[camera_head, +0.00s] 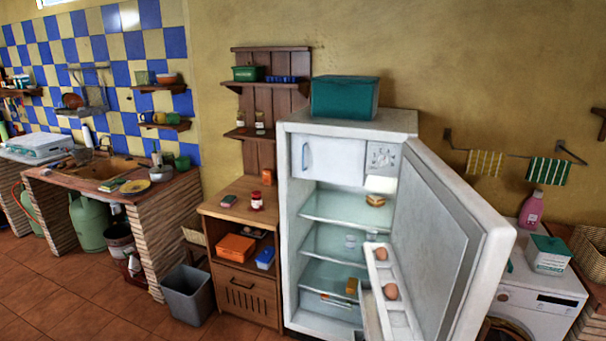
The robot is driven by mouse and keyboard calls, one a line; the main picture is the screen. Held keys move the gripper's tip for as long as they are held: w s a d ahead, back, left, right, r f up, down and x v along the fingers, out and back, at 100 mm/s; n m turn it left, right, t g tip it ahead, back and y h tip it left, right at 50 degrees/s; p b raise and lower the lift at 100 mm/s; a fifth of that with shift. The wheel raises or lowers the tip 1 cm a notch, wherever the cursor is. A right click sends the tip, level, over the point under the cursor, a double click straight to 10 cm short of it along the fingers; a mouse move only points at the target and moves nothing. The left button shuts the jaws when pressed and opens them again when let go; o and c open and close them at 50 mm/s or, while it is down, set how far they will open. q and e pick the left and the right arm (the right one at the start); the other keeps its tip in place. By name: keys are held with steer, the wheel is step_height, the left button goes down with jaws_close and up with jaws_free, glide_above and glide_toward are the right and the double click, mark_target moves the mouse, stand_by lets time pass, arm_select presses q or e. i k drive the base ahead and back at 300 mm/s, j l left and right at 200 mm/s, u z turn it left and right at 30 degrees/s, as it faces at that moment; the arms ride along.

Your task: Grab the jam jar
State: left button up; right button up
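Neither of my grippers shows in the head view.
The white fridge (348,125) stands open, its door (440,240) swung out to the right. A grey bin (188,295) stands on the floor to the left.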

mark_target(256, 199)
steer(key=i+j+z, duration=0.2)
steer(key=i+j, duration=0.2)
steer(key=j, duration=0.25)
steer(key=i+j+z, duration=0.25)
steer(key=j, duration=0.4)
steer(key=i+j+z, duration=0.1)
steer(key=i+j, duration=0.15)
steer(key=j, duration=0.15)
steer(key=i+j+z, duration=0.1)
steer(key=j, duration=0.25)
steer(key=i+j+z, duration=0.1)
steer(key=i+j, duration=0.3)
steer(key=i+j+z, duration=0.15)
steer(key=i+j, duration=0.25)
steer(key=i+j+z, duration=0.1)
steer(key=i+j, duration=0.3)
steer(key=j, duration=0.2)
steer(key=i+j+z, duration=0.1)
steer(key=i+j, duration=0.25)
steer(key=j, duration=0.15)
